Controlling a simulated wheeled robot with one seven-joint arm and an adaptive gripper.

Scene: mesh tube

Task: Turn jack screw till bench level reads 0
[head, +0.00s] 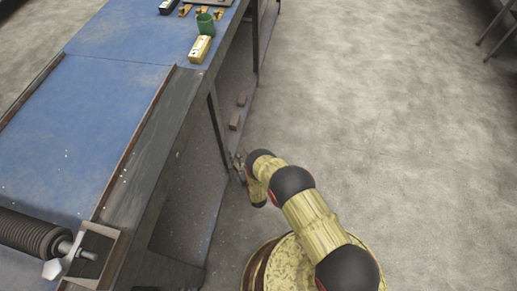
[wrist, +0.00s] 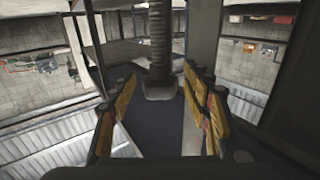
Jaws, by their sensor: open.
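A dark threaded screw (wrist: 157,38) with a flared block at one end stands in the upper middle of the wrist view; it looks like the jack screw. My gripper (wrist: 159,77) is open, its yellow-padded fingers to the left and right of the screw's block end. Whether a pad touches it I cannot tell. In the head view my gripper (head: 240,168) is low beside a bench leg, and the screw cannot be made out there. A small cream-yellow box (head: 200,49), possibly the bench level, lies on the blue bench (head: 110,100). Its reading is too small to make out.
A green cup (head: 205,23) and small brass pieces (head: 185,10) stand near the box. A large coil roller (head: 35,235) with a white knob (head: 55,268) is at the bench's near end. Two brown blocks (head: 234,121) lie under the bench.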

